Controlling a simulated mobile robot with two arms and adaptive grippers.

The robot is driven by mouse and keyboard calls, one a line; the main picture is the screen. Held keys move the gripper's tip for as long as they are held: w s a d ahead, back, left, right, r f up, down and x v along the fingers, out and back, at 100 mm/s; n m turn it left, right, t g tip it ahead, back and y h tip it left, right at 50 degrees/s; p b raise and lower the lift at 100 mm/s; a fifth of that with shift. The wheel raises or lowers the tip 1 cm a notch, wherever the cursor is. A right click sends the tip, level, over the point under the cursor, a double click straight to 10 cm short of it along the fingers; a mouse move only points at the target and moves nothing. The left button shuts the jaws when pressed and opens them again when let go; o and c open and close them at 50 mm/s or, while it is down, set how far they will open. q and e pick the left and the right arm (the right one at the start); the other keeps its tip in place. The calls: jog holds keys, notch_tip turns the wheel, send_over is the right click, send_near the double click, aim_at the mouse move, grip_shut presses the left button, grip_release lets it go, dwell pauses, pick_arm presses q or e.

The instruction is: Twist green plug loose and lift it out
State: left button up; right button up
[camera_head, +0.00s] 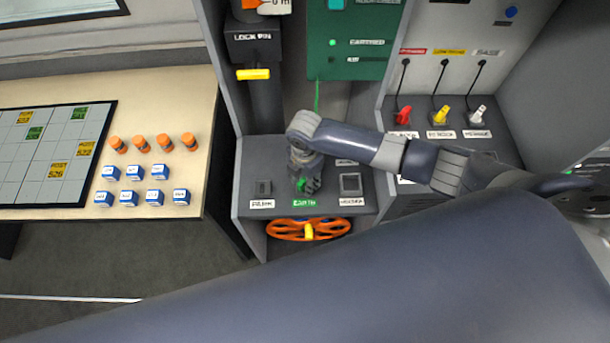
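The green plug (302,184) sits at the middle socket of the grey lower panel, just above a green label. A green cord (317,97) rises behind my arm towards the green cabinet. My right gripper (305,183) points down at the plug, with its dark fingers around or right beside it. The fingers hide much of the plug and its socket, so I cannot tell whether they press on it. My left gripper is not in view.
Empty sockets (264,188) and (350,184) flank the plug. An orange handwheel (308,229) lies below the panel. Red (403,115), yellow (440,116) and white (478,114) plugs stand at right. A table (150,200) at left holds orange and blue-white pieces. A yellow lock pin (253,74) is above.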

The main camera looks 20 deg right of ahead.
grip_shut()
jog(key=shift+a+n, duration=0.1)
jog(key=shift+n, duration=1.9)
jog(key=shift+w+n+b, duration=0.1)
jog(key=shift+n+b, duration=0.3)
jog(key=shift+n, duration=1.6)
jog(key=shift+n, duration=1)
